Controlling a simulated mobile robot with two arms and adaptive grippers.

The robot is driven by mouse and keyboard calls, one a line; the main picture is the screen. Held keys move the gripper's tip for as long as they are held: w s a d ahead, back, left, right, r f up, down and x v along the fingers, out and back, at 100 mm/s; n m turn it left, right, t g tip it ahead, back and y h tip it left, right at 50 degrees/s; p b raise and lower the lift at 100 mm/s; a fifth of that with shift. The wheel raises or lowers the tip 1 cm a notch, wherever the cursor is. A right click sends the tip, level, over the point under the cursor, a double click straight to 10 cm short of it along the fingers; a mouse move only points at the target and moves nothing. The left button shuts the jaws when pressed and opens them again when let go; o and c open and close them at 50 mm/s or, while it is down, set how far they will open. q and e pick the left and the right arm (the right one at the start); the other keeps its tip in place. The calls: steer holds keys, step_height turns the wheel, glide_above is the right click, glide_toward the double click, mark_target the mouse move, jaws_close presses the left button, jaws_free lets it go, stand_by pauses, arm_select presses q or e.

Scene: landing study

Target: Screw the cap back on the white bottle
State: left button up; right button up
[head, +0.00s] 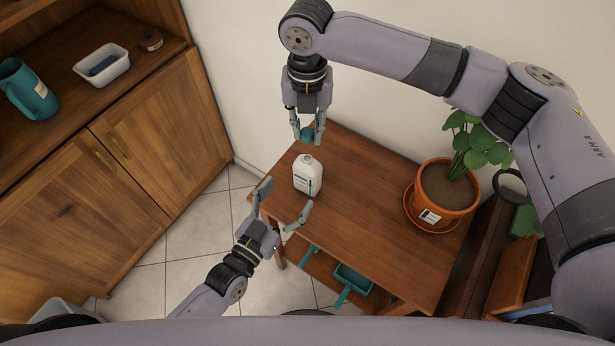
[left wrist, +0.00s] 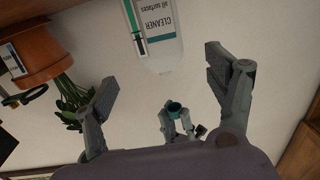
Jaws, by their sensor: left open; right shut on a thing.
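The white bottle (head: 307,176) stands upright on the wooden table (head: 375,225), its neck bare. In the left wrist view the bottle (left wrist: 155,42) appears upside down with a "CLEANER" label. My right gripper (head: 307,137) is shut on the teal cap (head: 306,133), held above and slightly behind the bottle. The cap also shows in the left wrist view (left wrist: 175,107). My left gripper (head: 283,210) is open in front of the bottle, its fingers spread, with nothing between the fingertips; the bottle is beyond them.
A potted plant (head: 447,190) on an orange saucer stands at the table's right. Teal items (head: 352,280) lie on a lower shelf. A wooden cabinet at left holds a teal jug (head: 27,90) and a white tub (head: 102,66). The table's middle is clear.

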arm_select(q)
steer(key=x, duration=0.9)
steer(key=shift+w+d, duration=0.15)
steer(key=shift+w, duration=0.05)
steer(key=shift+c, duration=0.5)
steer(key=c, duration=1.7)
arm_select(e)
glide_above(308, 160)
steer(key=shift+f, duration=2.55)
steer(key=shift+f, duration=0.9)
arm_select(q)
jaws_close()
arm_select(e)
steer(key=shift+f, duration=0.55)
